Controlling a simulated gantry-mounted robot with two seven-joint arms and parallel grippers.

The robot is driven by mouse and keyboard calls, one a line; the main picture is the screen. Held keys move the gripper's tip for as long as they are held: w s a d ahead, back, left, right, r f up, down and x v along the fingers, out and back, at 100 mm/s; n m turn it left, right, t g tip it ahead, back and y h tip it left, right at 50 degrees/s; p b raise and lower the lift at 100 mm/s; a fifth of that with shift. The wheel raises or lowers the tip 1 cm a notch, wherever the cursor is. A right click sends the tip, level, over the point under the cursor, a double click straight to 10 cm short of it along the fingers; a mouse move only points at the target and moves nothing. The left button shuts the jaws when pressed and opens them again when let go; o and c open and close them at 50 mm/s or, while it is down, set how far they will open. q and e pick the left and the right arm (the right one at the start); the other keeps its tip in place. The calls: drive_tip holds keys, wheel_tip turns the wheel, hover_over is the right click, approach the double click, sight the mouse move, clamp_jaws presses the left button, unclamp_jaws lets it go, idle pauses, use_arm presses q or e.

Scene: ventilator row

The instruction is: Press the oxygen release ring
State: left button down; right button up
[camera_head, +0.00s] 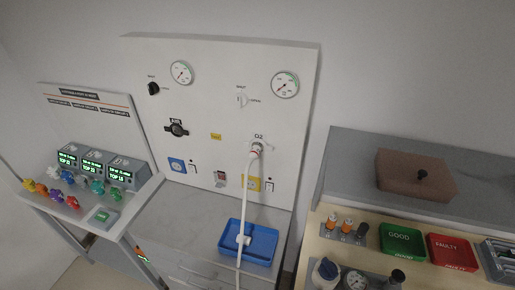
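The oxygen outlet (257,146), marked O2, is on the white wall panel, right of its middle. A white hose (249,195) is at the outlet and hangs down from it. A small reddish band shows where the hose meets the outlet; the release ring is too small to make out clearly. The hose passes over a blue tray (264,243), where a white fitting (243,239) on it shows. Neither of my grippers is in view.
Two gauges (285,85), knobs (240,99), a black air outlet (177,129) and sockets (177,165) are on the panel. Left stands a shelf with display units (121,173). Right is a bench with a green GOOD bin (402,241) and a red FAULTY bin (452,251).

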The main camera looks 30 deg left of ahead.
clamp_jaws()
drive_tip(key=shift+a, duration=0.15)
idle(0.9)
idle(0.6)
